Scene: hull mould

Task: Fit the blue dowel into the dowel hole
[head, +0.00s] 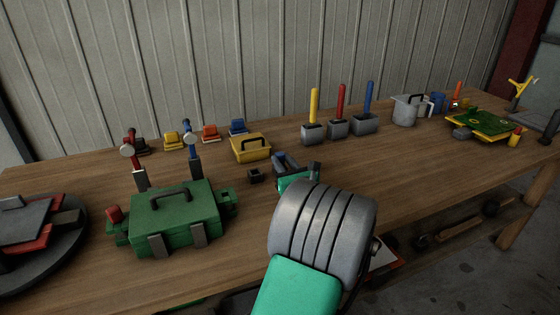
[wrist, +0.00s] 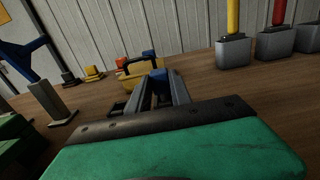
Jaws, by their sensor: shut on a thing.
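My gripper (head: 287,162) is above the middle of the workbench, reaching toward the back wall. In the wrist view its two grey fingers (wrist: 160,92) are closed on a short blue piece, the blue dowel (wrist: 159,76). Only its near end shows between the fingers; its far end is hidden. A small dark block (head: 255,175) with what looks like an opening on top sits on the bench just left of my gripper. It also shows in the wrist view (wrist: 117,107), left of the fingers. I cannot tell for sure that it is the dowel hole.
A yellow toolbox (head: 250,149) stands just behind my gripper. A green toolbox (head: 175,220) is at the left, with upright tools behind it. Grey blocks with yellow, red and blue rods (head: 369,97) stand at the back right. The bench (head: 420,165) is clear right of my arm.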

